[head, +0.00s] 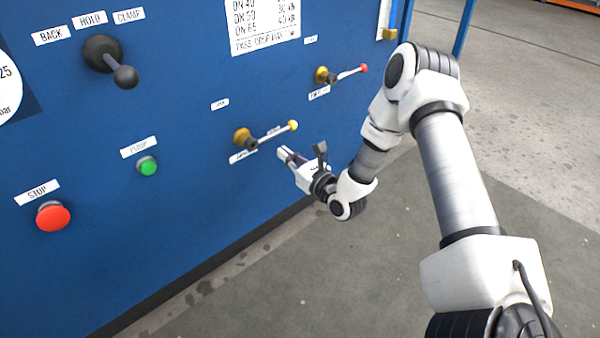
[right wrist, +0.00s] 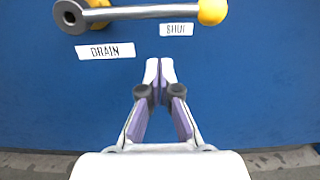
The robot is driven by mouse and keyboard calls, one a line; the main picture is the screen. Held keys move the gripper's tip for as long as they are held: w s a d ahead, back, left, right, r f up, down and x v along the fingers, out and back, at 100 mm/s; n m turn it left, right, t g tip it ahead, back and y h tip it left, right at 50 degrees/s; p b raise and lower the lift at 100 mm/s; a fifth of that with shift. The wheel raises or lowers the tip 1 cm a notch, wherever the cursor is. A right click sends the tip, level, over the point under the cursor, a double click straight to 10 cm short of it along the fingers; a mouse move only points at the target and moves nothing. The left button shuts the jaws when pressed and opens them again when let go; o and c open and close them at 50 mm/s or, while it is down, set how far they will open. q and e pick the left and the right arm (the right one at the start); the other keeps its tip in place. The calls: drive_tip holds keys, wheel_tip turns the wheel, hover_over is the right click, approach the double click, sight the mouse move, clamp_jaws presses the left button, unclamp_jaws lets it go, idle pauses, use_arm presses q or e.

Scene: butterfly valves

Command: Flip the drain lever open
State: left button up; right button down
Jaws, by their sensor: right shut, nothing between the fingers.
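The drain lever (head: 272,134) is a thin metal bar with a yellow ball at its tip, on a brass valve body on the blue panel. In the right wrist view the lever (right wrist: 150,12) lies roughly horizontal across the top, its ball at the right, above a SHUT label (right wrist: 176,30). A DRAIN label (right wrist: 105,51) sits below its pivot. My right gripper (head: 284,155) is shut and empty, below the lever and apart from it; in the wrist view its fingertips (right wrist: 159,66) point up at the panel below the SHUT label. My left gripper is out of view.
A black-knobbed selector (head: 110,62), a green button (head: 147,166) and a red stop button (head: 53,216) are on the left of the panel (head: 190,210). The floor in front is clear.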

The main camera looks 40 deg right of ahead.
sight(273, 135)
wheel_tip(273, 135, up, 4)
drive_tip(key=shift+w+f, duration=0.15)
drive_tip(key=shift+f, duration=0.1)
drive_tip(key=shift+r, duration=0.1)
drive_tip(key=shift+d+r+n, duration=0.1)
drive_tip(key=shift+r+n, duration=0.05)
drive_tip(key=shift+n, duration=0.45)
